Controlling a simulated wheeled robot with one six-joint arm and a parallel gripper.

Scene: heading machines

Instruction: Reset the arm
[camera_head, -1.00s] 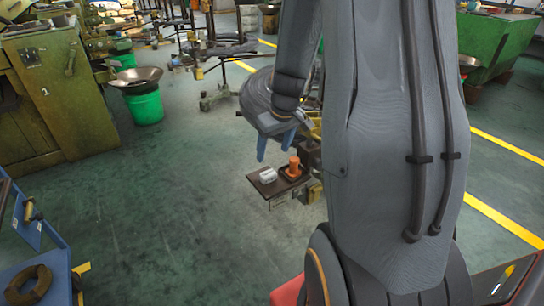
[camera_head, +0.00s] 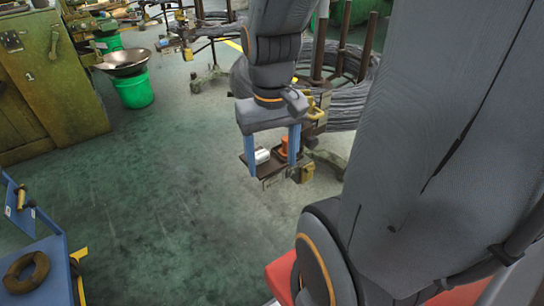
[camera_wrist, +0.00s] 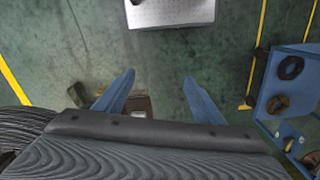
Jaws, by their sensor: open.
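My gripper (camera_head: 272,160) hangs pointing down in the middle of the head view, its two blue fingers wide apart. It also shows in the wrist view (camera_wrist: 158,80), with only the floor seen between the fingertips. In the head view a small dark tray (camera_head: 272,170) shows behind the fingers. A silvery cylinder (camera_head: 262,156) and an orange piece (camera_head: 284,146) are on it, partly covered by the fingers. Whether the fingers are level with the tray cannot be told.
A wire coil (camera_head: 345,108) lies behind the gripper. A green bucket (camera_head: 136,91) with a metal bowl (camera_head: 124,61) stands beside a green machine (camera_head: 55,90) at the left. A blue cart (camera_head: 45,265) is at lower left. The floor (camera_head: 170,190) between is clear.

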